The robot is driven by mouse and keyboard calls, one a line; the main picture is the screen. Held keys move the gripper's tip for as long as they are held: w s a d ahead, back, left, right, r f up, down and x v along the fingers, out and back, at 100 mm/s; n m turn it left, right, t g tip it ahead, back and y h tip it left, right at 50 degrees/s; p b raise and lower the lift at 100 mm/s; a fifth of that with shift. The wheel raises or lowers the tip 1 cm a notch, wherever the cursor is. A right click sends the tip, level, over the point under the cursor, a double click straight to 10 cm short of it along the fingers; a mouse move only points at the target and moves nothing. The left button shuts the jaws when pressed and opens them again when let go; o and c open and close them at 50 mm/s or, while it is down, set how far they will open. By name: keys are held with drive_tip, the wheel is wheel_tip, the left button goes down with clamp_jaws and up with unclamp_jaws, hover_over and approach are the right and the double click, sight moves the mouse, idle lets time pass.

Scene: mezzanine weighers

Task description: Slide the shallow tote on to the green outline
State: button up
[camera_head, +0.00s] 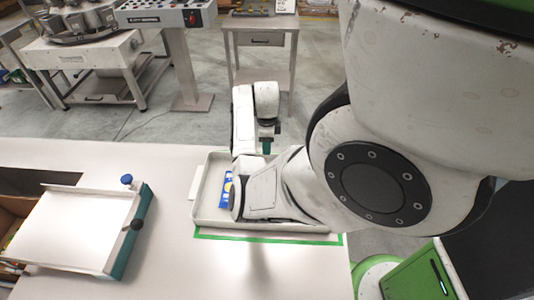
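The shallow tote (205,205) is a pale grey, low-walled tray on the white table, largely covered by my arm. A blue packet with a yellow mark (226,190) lies inside it. The green outline (225,237) shows as a strip along the tote's near edge, with a short piece at each near corner; the rest is hidden by the tote and my arm. My gripper (267,146) points down at the tote's far side, where a dark and teal part shows. Its fingers are too small and hidden to tell open from shut, or whether they touch the wall.
A white board or tray with a teal side and a blue knob (80,228) stands on the table's left. The table is clear in front. Beyond are a grey side table (262,38) and a weigher bench (85,50).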

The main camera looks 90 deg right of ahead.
drive_tip(key=shift+r, duration=2.15)
